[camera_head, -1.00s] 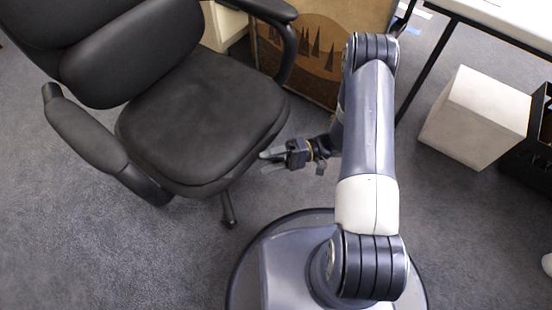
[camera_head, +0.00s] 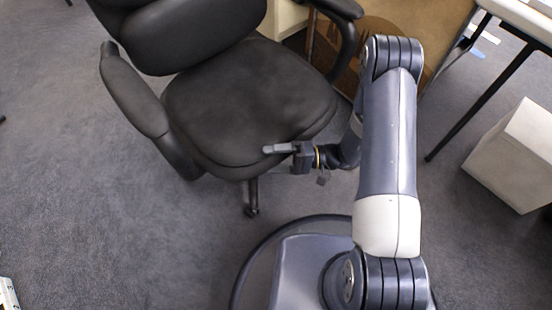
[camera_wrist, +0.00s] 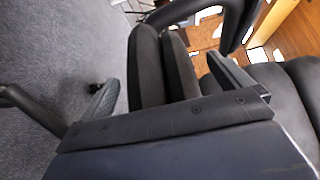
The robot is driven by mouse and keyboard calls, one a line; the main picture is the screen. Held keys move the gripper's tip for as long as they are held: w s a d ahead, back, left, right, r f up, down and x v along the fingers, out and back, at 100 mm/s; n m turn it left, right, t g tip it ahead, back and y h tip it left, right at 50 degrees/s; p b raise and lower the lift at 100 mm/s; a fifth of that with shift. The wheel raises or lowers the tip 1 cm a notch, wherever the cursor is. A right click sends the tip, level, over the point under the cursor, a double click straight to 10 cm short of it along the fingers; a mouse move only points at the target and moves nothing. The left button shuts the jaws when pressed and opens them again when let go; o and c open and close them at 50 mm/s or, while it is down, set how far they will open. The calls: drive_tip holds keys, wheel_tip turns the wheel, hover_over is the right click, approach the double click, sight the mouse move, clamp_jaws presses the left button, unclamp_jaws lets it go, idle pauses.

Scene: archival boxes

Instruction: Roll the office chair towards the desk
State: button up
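The black office chair (camera_head: 250,95) stands left of centre in the head view, its seat facing me, with an armrest on each side. My gripper (camera_head: 272,159) is at the front edge of the seat, one finger over the seat's edge in the picture; the other is mostly hidden. In the wrist view my gripper (camera_wrist: 165,88) has its fingers spread apart, with dark chair parts (camera_wrist: 146,65) seen between and beyond them. I cannot tell whether they touch. A white-topped desk (camera_head: 525,18) with dark legs stands at the upper right.
A white box (camera_head: 515,155) stands on the floor at the right, under the desk. A brown cardboard box or panel (camera_head: 395,25) is behind the chair's right armrest. Open grey carpet (camera_head: 90,200) lies at the left. A small white item (camera_head: 8,295) is at the lower left.

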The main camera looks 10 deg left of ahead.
drive_tip(key=c, duration=1.8)
